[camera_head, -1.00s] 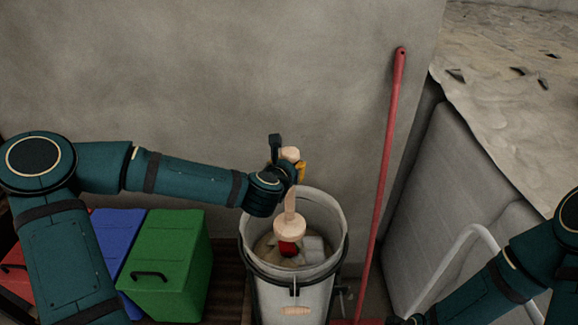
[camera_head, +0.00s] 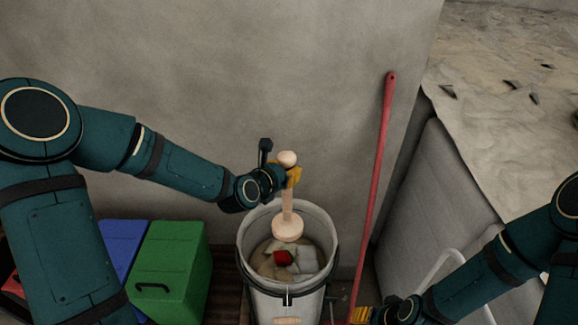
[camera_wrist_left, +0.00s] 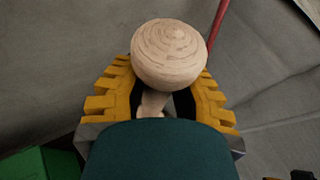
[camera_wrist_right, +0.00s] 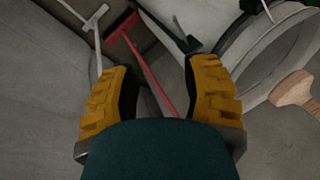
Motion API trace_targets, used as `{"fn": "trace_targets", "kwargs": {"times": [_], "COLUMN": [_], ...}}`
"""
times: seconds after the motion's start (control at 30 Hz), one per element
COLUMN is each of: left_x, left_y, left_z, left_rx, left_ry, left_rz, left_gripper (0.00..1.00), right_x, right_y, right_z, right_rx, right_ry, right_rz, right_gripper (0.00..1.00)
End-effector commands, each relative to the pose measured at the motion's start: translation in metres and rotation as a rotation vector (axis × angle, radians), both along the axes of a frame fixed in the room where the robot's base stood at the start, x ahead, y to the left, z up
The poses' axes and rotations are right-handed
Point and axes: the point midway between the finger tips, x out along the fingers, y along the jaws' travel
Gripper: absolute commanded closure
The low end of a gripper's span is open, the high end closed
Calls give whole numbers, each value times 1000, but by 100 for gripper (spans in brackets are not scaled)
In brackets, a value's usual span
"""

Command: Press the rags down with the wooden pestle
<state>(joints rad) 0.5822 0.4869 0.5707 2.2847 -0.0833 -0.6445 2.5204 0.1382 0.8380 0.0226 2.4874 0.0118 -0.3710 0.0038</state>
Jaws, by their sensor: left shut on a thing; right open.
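My left gripper (camera_head: 289,178) is shut on the wooden pestle (camera_head: 287,229) just below its round knob. The knob (camera_wrist_left: 169,54) fills the middle of the left wrist view. The pestle hangs nearly upright with its wide foot over the mouth of the white bucket (camera_head: 328,228), apart from the rags. The rags (camera_head: 301,262), white, beige and one red, lie inside the bucket, partly hidden by the foot. My right gripper (camera_head: 362,314) is low at the bottom edge, right of the bucket; in the right wrist view (camera_wrist_right: 162,90) it is open and empty.
A red pole (camera_head: 376,170) leans on the wall right of the bucket. Green (camera_head: 172,268) and blue (camera_head: 122,240) boxes stand at the left. A grey panel (camera_head: 437,200) and a covered surface (camera_head: 520,110) are at the right.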

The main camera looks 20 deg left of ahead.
Motion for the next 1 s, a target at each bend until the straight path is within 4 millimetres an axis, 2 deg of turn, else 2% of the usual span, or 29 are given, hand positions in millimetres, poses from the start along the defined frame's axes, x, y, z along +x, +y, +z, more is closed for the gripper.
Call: {"fn": "trace_targets", "kwargs": {"times": [0.17, 0.47, 1.0], "left_x": [0, 0, 0], "left_y": [0, 0, 0], "left_z": [-5, -34, -87], "left_rx": [0, 0, 0], "left_ry": [-3, -4, -4], "left_rz": [-5, -5, -4], "left_gripper": [100, 100, 100], "right_x": [1, 0, -12], "right_y": [0, 1, 3], "right_z": [-5, -30, -68], "right_rx": [-1, -5, 1], "right_ry": [0, 1, 28], "right_rz": [-1, -1, 21], "right_gripper": [53, 53, 53]}}
